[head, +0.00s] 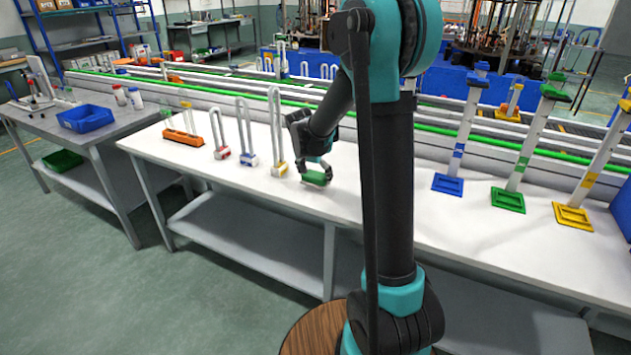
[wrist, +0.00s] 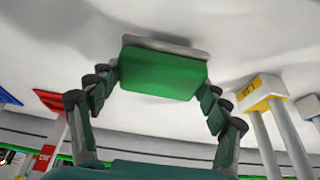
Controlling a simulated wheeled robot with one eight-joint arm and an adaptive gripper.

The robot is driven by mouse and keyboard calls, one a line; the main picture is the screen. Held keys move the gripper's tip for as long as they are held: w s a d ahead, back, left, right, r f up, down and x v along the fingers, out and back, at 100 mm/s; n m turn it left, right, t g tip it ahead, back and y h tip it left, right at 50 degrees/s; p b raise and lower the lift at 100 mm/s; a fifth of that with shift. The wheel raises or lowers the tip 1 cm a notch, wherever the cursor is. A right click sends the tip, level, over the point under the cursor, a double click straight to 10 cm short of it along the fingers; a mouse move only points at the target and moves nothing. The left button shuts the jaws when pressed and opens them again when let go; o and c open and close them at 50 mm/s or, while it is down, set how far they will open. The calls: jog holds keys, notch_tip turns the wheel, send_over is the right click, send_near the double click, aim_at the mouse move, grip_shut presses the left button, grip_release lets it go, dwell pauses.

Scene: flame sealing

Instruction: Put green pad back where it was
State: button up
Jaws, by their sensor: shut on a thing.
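The green pad (head: 316,179) is at the white table's surface near its front edge, just right of the U-shaped glass piece with a yellow base (head: 279,168). My gripper (head: 317,171) is shut on the pad from above. In the wrist view, the fingers of my gripper (wrist: 160,90) hold the pad (wrist: 165,72) by its two ends, with a grey layer along its far side. Whether the pad touches the table or hangs slightly above it, I cannot tell.
U-shaped glass pieces with red (head: 221,152) and blue (head: 248,159) bases and an orange rack (head: 183,137) stand to the left. Stands with blue (head: 448,185), green (head: 508,200) and yellow (head: 573,217) bases are at the right. The table between is clear.

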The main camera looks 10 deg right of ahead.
jog(key=shift+f, duration=1.2)
jog(key=o, duration=1.1)
jog(key=shift+f, duration=0.1)
jog(key=v, duration=1.2)
jog(key=s+d+f+n+y, duration=0.1)
jog(key=s+f, duration=0.3)
jog(key=s, duration=0.5)
jog(key=s+d+f+n, duration=0.3)
jog(key=s+f, duration=0.1)
jog(key=s, duration=0.4)
jog(key=s+d+f+n+y, duration=0.1)
jog(key=s+d+f+n, duration=0.1)
jog(key=s, duration=0.7)
jog(key=shift+s+d+f+n+t+y, duration=0.35)
jog(key=shift+f+n, duration=0.25)
jog(key=shift+f, duration=0.3)
